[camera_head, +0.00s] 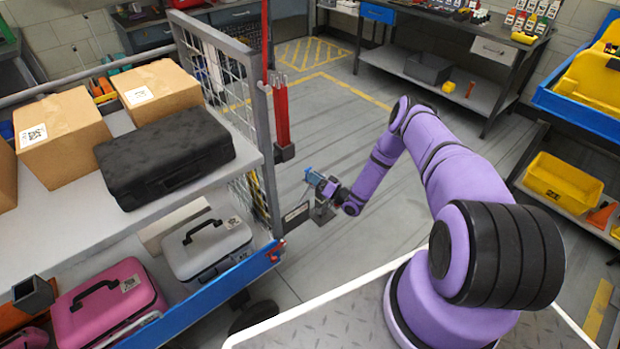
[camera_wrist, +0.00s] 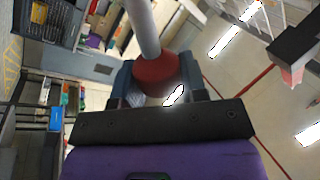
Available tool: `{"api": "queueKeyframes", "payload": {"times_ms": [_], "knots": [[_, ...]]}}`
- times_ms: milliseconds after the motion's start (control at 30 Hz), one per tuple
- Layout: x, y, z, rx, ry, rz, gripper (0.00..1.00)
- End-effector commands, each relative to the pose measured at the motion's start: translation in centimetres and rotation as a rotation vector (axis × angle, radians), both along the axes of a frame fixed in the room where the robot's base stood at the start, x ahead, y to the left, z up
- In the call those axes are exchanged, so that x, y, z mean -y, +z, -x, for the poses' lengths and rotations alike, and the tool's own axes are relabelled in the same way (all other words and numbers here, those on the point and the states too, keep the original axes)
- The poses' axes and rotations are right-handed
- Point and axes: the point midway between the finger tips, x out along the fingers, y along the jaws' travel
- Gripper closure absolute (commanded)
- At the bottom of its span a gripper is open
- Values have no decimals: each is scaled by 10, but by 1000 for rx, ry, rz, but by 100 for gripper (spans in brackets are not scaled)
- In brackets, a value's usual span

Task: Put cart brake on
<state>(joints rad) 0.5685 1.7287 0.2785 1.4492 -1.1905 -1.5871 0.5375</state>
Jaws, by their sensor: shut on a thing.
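The cart (camera_head: 150,215) stands at the left in the head view, with a mesh end panel and two shelves. My gripper (camera_head: 318,186) is low beside the cart's right end. In the wrist view my gripper (camera_wrist: 157,90) has its two fingers on either side of a dark red knob (camera_wrist: 155,72) and is shut on it. A grey rod (camera_wrist: 143,28) runs from the knob towards the top of the wrist view. The knob is hard to make out in the head view, and I cannot tell how the rod joins the cart.
Cardboard boxes (camera_head: 62,135) and a black case (camera_head: 165,155) sit on the cart's upper shelf. A pink case (camera_head: 105,300) and a grey case (camera_head: 205,245) are below. A red post (camera_head: 281,115) stands by the mesh panel. The floor right of my gripper is clear.

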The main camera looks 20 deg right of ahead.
Motion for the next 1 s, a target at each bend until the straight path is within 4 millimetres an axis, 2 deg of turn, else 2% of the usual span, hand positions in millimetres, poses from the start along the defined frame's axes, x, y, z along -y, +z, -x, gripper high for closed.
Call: {"api": "queueKeyframes", "payload": {"times_ms": [533,567,600,667,1000], "knots": [[6,-6,-1,-11,-3,-25,100],[6,-6,-1,-10,-3,-24,56],[6,-6,-1,-10,-3,-24,47],[6,-5,-1,-10,-2,-24,35],[6,-6,2,-9,-1,-26,35]]}}
